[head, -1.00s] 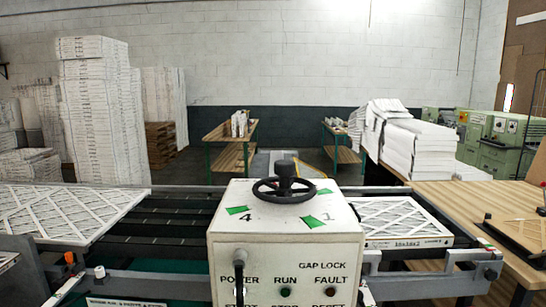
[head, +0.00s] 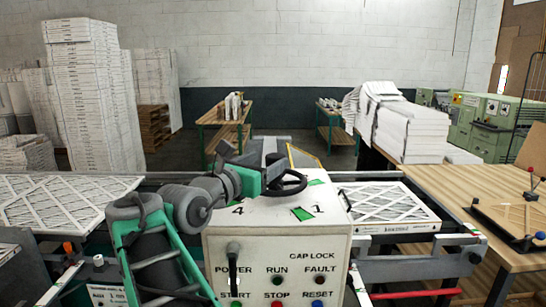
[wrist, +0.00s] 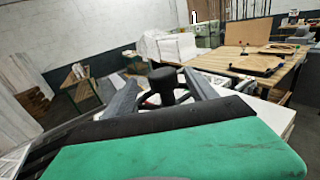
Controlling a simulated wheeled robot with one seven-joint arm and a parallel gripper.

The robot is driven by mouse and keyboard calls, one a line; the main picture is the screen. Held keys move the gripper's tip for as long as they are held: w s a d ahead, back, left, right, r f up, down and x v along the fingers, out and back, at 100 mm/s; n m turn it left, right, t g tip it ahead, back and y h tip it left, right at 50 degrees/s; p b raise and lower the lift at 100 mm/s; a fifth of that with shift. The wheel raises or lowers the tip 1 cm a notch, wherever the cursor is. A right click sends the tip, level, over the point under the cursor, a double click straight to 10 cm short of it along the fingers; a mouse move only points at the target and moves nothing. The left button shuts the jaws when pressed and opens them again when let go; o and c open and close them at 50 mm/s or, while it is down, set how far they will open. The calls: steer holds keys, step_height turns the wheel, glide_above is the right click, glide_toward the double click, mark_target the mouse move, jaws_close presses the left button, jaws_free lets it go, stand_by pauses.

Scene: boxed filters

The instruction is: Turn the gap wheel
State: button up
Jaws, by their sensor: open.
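The gap wheel (head: 296,188) is a black handwheel lying flat on top of a white control box (head: 270,236). Green marks and the numerals 4 and 1 show on the box top around it. My gripper (head: 272,170) comes in from the left at wheel height and hides the wheel's left part and hub. In the wrist view, my gripper's two grey fingers (wrist: 158,76) are spread, with the wheel's upright black knob (wrist: 163,88) between them. Gaps show on both sides of the knob, and I cannot tell if either finger touches the wheel.
The box front has a black lever (head: 233,250) and labelled buttons. White pleated filters lie on the conveyor at left (head: 62,205) and right (head: 385,203). A wooden table (head: 470,225) stands at right. Stacked filters (head: 92,100) stand at the back left.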

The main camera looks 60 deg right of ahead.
steer(key=d, duration=0.5)
steer(key=s+d+p, duration=0.1)
steer(key=d, duration=0.2)
steer(key=shift+a, duration=0.1)
jaws_close()
stand_by(0.4)
steer(key=shift+w, duration=0.1)
